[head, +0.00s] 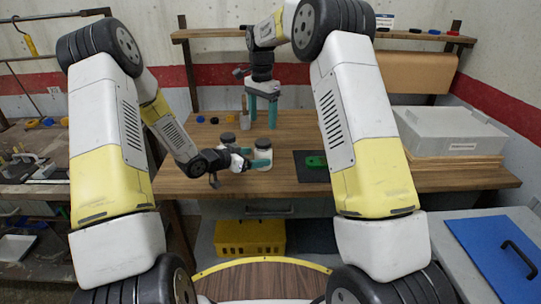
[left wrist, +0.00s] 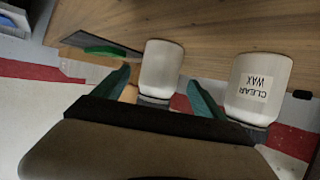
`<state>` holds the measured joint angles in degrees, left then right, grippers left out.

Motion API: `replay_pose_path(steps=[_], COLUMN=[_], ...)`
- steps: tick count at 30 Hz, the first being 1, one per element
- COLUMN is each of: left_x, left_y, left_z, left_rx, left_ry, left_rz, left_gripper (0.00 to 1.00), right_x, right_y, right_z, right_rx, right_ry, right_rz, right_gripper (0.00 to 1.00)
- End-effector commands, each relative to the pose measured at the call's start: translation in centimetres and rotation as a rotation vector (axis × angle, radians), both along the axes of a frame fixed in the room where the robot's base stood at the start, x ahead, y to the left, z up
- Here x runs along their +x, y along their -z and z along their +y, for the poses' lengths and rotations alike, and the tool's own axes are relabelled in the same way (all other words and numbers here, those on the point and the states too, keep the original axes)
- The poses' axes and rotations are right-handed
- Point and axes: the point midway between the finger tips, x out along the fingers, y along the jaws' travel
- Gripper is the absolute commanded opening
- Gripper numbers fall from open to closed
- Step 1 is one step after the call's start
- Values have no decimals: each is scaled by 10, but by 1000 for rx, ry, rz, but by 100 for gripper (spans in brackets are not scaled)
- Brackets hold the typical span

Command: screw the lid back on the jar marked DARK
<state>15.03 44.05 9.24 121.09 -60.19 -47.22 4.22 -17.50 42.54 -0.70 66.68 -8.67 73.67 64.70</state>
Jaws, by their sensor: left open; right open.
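A pale jar (head: 264,155) with a dark top (head: 263,142) stands upright on the wooden bench. No readable label shows on it; whether its top is screwed tight cannot be told. In the left wrist view this jar (left wrist: 161,66) appears upside down between my open left fingers (left wrist: 160,90). A second jar (left wrist: 257,85) there reads CLEAR WAX and has a dark top; it is partly hidden in the head view (head: 229,146). No DARK marking is readable. My left gripper (head: 256,158) is open at the first jar. My right gripper (head: 262,113) is open, pointing down behind the jars.
A dark mat (head: 302,172) with a green item (head: 316,161) lies right of the jars. A cup with a brush (head: 246,113) stands behind. A grey box (head: 445,128) sits at the bench's right. The front strip of bench is clear.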

Motion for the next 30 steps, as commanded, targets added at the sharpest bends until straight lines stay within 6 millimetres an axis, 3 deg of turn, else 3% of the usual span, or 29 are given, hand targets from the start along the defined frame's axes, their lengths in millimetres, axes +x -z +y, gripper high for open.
replay_pose_path(steps=[10,21,30], left_x=[3,35,48], left_y=[2,22,30], left_z=[-3,-39,-53], left_rx=[0,1,1], left_ry=[1,2,0], left_rz=[1,1,1], left_gripper=[82,82,82], right_x=[0,0,0], right_y=[0,0,0], right_z=[0,0,0], right_rx=[0,0,0], right_ry=[-1,-1,-1], right_rz=[0,0,0], right_gripper=[69,69,69])
